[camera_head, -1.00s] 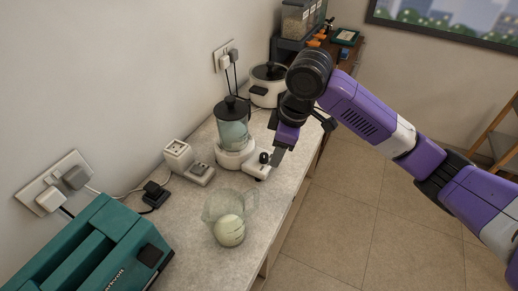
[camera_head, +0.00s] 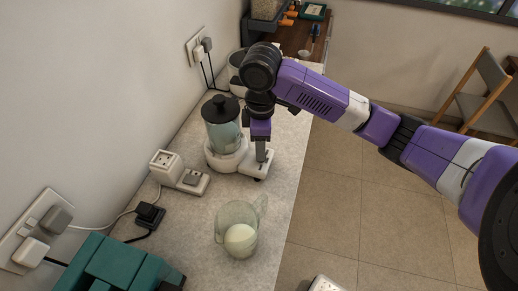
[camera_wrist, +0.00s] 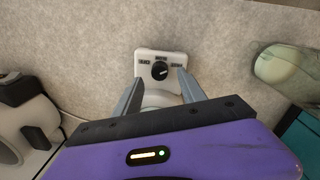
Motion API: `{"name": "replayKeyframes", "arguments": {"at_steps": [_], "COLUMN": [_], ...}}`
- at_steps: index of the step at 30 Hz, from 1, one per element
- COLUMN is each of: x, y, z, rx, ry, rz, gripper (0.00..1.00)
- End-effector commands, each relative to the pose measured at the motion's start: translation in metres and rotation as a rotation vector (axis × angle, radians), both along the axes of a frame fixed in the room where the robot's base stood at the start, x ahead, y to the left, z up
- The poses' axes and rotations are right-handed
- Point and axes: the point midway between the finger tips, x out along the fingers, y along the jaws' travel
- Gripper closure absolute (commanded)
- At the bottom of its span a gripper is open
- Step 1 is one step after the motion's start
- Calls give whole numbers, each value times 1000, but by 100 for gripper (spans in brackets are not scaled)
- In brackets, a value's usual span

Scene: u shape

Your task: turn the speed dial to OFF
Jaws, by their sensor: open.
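The speed dial (camera_wrist: 160,70) is a round black knob with a light mark. It sits on the white control panel (camera_wrist: 146,77), which carries several small labels too blurred to read. In the head view the panel (camera_head: 262,172) juts from the blender's white base (camera_head: 222,160), with the grey-blue jar (camera_head: 222,136) on top. My gripper (camera_head: 261,158) points down at the panel and hides the dial there. In the wrist view my gripper (camera_wrist: 160,76) is open, its two fingers on either side of the dial. Whether they touch it cannot be told.
A clear pitcher (camera_head: 229,214) with a pale ball inside stands nearer on the counter (camera_head: 200,235). A white socket block (camera_head: 166,166), a black plug (camera_head: 149,215) and a green appliance (camera_head: 115,265) are at the left. A white cooker (camera_head: 237,60) stands behind. The counter's right edge is close.

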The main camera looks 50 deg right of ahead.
Motion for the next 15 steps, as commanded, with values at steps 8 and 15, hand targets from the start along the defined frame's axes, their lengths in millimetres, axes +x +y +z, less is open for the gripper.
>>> {"name": "replayKeyframes", "arguments": {"at_steps": [8,15], "x": [0,1], "y": [-2,-1], "z": [-30,-34], "rx": [-1,-1], "ry": [1,-2], "rz": [-1,0], "gripper": [52,52]}}
